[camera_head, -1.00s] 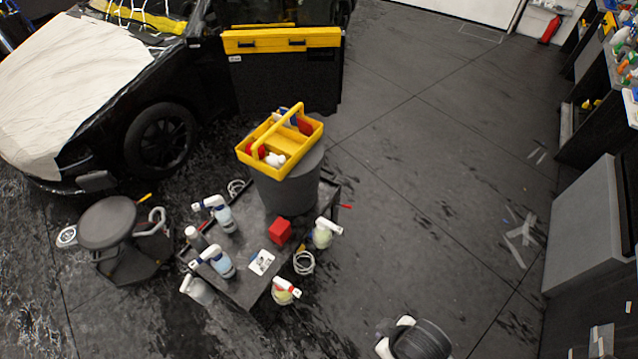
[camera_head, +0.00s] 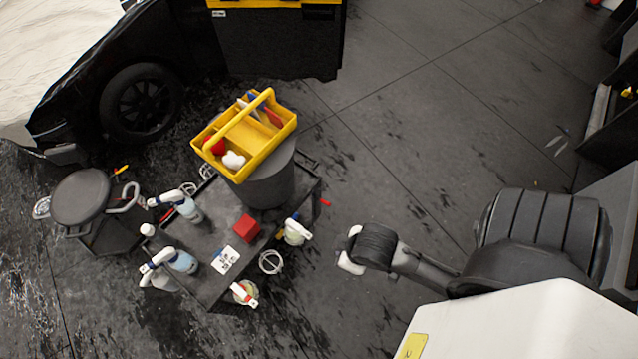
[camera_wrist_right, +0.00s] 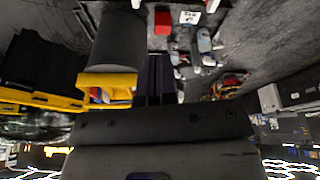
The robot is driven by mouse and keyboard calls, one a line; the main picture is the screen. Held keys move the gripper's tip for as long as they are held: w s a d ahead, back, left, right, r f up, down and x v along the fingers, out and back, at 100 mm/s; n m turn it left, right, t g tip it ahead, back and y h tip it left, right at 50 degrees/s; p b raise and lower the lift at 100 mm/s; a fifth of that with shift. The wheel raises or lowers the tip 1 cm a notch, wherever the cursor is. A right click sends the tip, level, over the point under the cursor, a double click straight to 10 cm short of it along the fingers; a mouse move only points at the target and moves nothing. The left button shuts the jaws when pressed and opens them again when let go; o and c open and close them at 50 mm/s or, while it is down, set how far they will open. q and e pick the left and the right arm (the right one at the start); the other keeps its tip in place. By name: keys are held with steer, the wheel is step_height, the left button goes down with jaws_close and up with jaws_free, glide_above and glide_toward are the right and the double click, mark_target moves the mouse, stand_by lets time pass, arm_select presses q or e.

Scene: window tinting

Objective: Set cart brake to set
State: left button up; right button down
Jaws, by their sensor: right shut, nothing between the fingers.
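The cart (camera_head: 219,284) is a low dark cart at the centre left of the head view, with bottles, a red block (camera_head: 246,228) and a grey bucket (camera_head: 266,190) on it. A small red tip (camera_head: 325,202) sticks out at its right rear side; I cannot tell whether it is the brake or how it is set. My right arm reaches in from the lower right, its end apart from the cart's right side. My right gripper (camera_wrist_right: 158,80) shows in the right wrist view with dark fingers shut and empty. My left gripper is out of view.
A yellow caddy (camera_head: 243,140) sits on the bucket. Spray bottles (camera_head: 183,262) stand along the cart's edges. A round stool (camera_head: 82,197) is at the left, a black car (camera_head: 140,100) behind. The floor right of the cart is open, with dark cabinets beyond.

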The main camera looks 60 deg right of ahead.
steer(key=w+f+n+g+y+b, duration=0.1)
steer(key=w+f+n+b, duration=0.25)
steer(key=f+b, duration=0.45)
steer(key=w+f+n+g+b, duration=0.1)
steer(key=w+f+n+b, duration=0.3)
steer(key=f, duration=0.7)
steer(key=n+g+y+b, duration=0.2)
steer(key=n+b, duration=0.7)
steer(key=b, duration=2.8)
glide_above(324, 202)
steer(key=w+d, duration=0.1)
steer(key=w, duration=0.2)
step_height(324, 202, down, 25)
steer(key=g, duration=0.1)
steer(key=shift+w+d+r+h, duration=0.2)
steer(key=shift+d+r+h, duration=0.2)
steer(key=shift+d, duration=0.25)
steer(key=b+x, duration=0.1)
steer(key=x, duration=0.3)
steer(key=b+x, duration=0.2)
steer(key=x, duration=0.2)
steer(key=s+b+x, duration=0.1)
steer(key=b+x, duration=0.1)
steer(key=x, duration=0.2)
steer(key=shift+d+f, duration=0.3)
steer(key=shift+f, duration=0.05)
steer(key=shift+s+d+f, duration=0.15)
steer(key=shift+s+f, duration=0.2)
steer(key=shift+f, duration=0.15)
